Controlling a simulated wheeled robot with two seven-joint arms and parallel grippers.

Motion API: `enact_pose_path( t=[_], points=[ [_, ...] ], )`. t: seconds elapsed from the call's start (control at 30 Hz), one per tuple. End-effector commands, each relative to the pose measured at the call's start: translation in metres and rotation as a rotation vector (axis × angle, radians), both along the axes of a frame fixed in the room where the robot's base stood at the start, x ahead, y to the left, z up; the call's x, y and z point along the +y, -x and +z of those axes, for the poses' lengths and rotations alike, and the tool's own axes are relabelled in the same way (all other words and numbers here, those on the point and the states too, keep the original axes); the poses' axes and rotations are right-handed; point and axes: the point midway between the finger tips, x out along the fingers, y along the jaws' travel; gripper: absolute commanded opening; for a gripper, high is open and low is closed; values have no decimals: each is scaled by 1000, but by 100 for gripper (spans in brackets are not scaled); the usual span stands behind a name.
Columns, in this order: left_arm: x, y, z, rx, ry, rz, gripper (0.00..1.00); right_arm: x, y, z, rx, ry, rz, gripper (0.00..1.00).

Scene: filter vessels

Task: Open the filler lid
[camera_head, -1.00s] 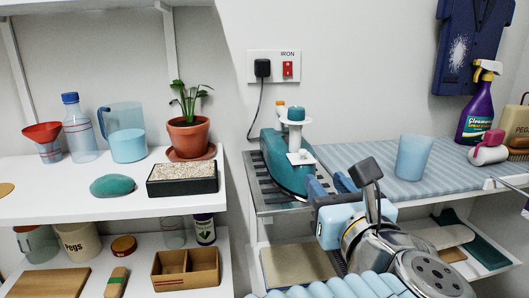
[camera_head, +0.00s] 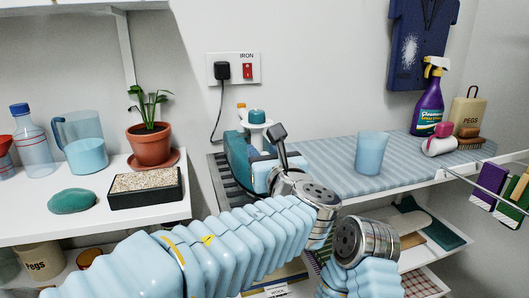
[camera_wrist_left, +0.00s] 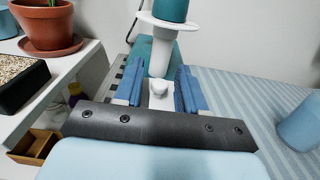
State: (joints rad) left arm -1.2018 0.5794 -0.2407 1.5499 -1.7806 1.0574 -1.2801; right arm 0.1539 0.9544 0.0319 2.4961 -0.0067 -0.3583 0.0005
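The teal iron (camera_head: 236,157) stands on the rack at the left end of the ironing board. A white post with a wide flange (camera_head: 257,122) and a teal top (camera_head: 257,115) rises from it. In the left wrist view the post (camera_wrist_left: 160,55) stands straight ahead, its teal top (camera_wrist_left: 170,8) cut by the frame's edge. My left gripper (camera_wrist_left: 160,75) is at the iron, its blue fingers apart on either side of the white part (camera_wrist_left: 160,94) at the post's foot. Contact is unclear. I cannot make out a separate filler lid. My right gripper is not in view.
A blue tumbler (camera_head: 371,155) stands on the striped ironing board (camera_head: 325,160), with a spray bottle (camera_head: 428,105) farther right. A potted plant (camera_head: 151,147) and a gravel tray (camera_head: 146,188) sit on the left shelf. A plug and cord (camera_head: 222,72) hang behind the iron.

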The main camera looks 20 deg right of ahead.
Motion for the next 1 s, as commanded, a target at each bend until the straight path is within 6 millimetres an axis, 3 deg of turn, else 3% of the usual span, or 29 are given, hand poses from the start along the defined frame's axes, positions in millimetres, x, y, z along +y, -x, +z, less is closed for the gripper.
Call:
enact_pose_path(
  t=[0.13, 0.4, 0.73, 1.0],
  points=[
    [0, 0, 0, 0, 0, 0, 40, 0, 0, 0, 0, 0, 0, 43],
    [0, 0, 0, 1, 0, 0, 0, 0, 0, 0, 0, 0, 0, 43],
    [0, 0, -1, 0, 23, 0, 0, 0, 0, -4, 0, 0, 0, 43],
    [3, 0, 0, -4, 161, 0, 0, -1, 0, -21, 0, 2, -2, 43]
  ],
)
